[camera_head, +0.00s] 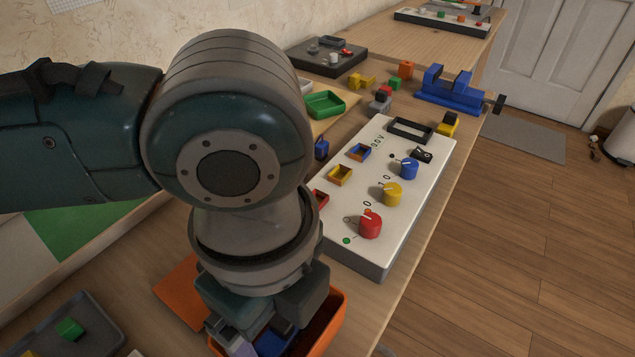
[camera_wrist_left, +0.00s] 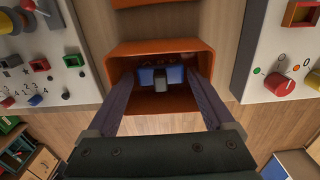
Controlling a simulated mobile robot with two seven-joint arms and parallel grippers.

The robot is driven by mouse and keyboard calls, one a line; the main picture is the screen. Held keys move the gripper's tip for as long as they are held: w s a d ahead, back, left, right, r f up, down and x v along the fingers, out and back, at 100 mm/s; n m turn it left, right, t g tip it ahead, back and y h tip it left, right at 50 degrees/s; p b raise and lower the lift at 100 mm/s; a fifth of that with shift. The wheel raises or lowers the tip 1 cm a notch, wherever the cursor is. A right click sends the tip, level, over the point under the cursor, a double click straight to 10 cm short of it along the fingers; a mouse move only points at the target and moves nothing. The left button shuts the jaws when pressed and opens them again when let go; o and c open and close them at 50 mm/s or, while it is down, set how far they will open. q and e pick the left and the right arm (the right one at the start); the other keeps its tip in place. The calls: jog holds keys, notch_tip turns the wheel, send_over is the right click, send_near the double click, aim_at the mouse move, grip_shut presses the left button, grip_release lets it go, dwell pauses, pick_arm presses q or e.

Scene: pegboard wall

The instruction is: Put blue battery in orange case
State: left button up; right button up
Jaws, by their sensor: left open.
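The orange case (camera_head: 340,308) stands open on the bench below my left gripper (camera_head: 262,338); my arm hides part of it. In the left wrist view the case (camera_wrist_left: 160,46) surrounds the blue battery (camera_wrist_left: 147,75), which lies inside it, partly behind a small dark grey piece. The battery also shows in the head view (camera_head: 278,342). My left gripper (camera_wrist_left: 160,80) is open, its two fingers reaching into the case on either side of the battery. I cannot tell whether they touch it. My right gripper is not in view.
A flat orange piece (camera_head: 182,290) lies left of the case. A white panel (camera_head: 378,255) with coloured knobs stands close behind it. A dark tray (camera_head: 90,312) with a green block is at the lower left. A blue vise (camera_head: 447,90) is farther back.

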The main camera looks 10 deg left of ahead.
aim_at(281, 322)
pick_arm(q)
notch_tip(281, 322, up, 11)
jog(key=p, duration=0.3)
jog(key=s+d+n+h, duration=0.2)
jog(key=d+n+h, duration=0.1)
jog(key=d+n, duration=0.15)
jog(key=s+a+f+n+t+y, duration=0.1)
jog(key=s+a+f+n, duration=0.1)
jog(key=a+n, duration=0.5)
jog(key=s+a+f+n+t+y, duration=0.1)
jog(key=s+a+n, duration=0.3)
jog(key=a+n, duration=0.4)
jog(key=shift+f+t+y, duration=0.35)
jog(key=shift+t+y, duration=0.05)
jog(key=shift+t, duration=0.4)
jog(key=shift+n, duration=0.25)
